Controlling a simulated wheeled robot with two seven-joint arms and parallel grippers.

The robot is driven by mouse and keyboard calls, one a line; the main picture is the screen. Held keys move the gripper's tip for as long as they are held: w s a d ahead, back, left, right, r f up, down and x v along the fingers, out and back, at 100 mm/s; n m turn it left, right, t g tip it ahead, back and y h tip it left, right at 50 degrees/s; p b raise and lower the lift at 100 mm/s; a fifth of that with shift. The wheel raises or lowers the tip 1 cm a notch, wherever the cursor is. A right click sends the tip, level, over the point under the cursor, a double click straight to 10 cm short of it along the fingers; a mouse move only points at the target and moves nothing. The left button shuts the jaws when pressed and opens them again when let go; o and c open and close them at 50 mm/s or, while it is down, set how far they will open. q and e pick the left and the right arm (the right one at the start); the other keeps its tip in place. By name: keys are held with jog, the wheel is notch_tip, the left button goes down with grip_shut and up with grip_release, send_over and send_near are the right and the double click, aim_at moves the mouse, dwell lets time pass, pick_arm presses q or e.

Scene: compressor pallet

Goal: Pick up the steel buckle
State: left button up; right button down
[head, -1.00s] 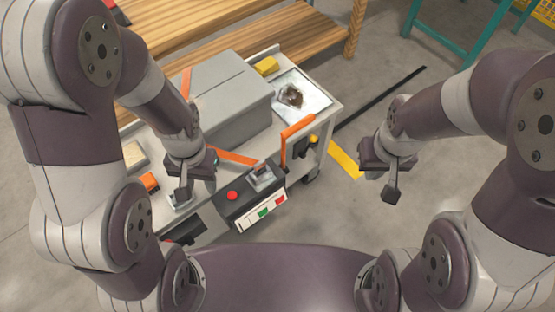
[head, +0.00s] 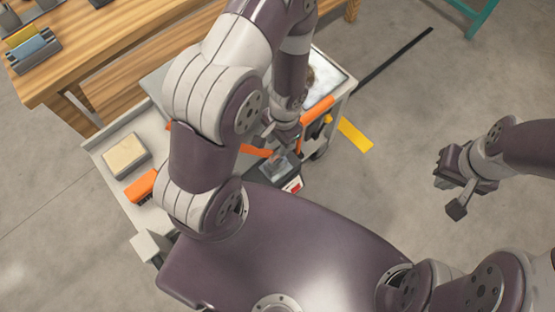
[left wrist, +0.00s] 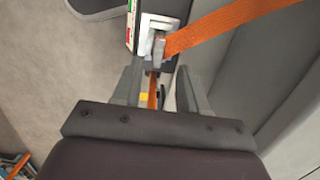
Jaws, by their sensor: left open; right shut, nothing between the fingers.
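The steel buckle (left wrist: 153,35) shows in the left wrist view as a bright metal piece on an orange strap (left wrist: 225,25). In the head view the buckle (head: 275,167) is partly visible just below my left gripper (head: 284,136), on a dark control box (head: 283,184). In the left wrist view my left gripper (left wrist: 158,85) is open, its fingers pointing at the buckle. The buckle lies just beyond the fingertips, and nothing is gripped. My right gripper (head: 457,198) is shut and empty, over bare floor at the right.
My left arm covers much of the cart (head: 125,190) and its grey case. An orange block (head: 142,186) and a tan pad (head: 125,156) sit on the cart's left. An orange handle (head: 317,109) stands close to my left gripper. Floor at the right is clear.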

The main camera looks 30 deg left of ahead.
aim_at(276, 154)
pick_arm(q)
jog(key=f+b, duration=0.1)
jog(key=s+f+b, duration=0.1)
jog(key=f, duration=0.1)
jog(key=f+b, duration=0.1)
jog(key=f, duration=0.1)
jog(key=shift+s+f, duration=0.1)
jog(key=shift+s, duration=0.15)
jog(key=shift+w+a, duration=0.1)
grip_shut()
